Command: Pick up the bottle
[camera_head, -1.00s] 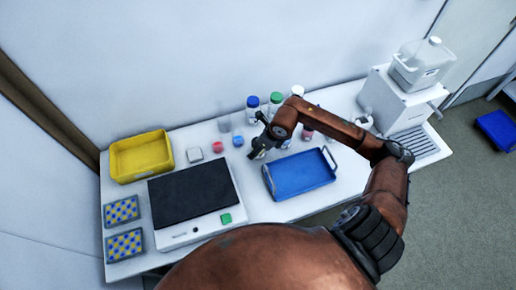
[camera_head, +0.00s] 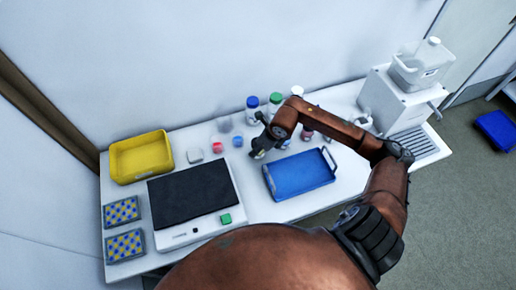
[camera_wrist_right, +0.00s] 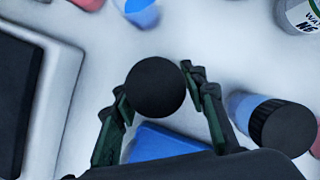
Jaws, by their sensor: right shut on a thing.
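A bottle with a round black cap (camera_wrist_right: 155,87) stands between the fingers of my right gripper (camera_wrist_right: 158,100) in the right wrist view, seen from above. The cap hides most of its body. The fingers are shut on it from both sides. In the head view my right gripper (camera_head: 258,150) is low over the white table, left of the blue tray, and largely covers the bottle. My left gripper is not in view.
A blue tray (camera_head: 301,187) lies close by on the right. Capped bottles (camera_head: 252,103) stand behind, and small pink (camera_head: 217,148) and blue (camera_head: 238,141) vessels stand to the left. A black-topped device (camera_head: 191,191) and yellow bin (camera_head: 141,157) are farther left.

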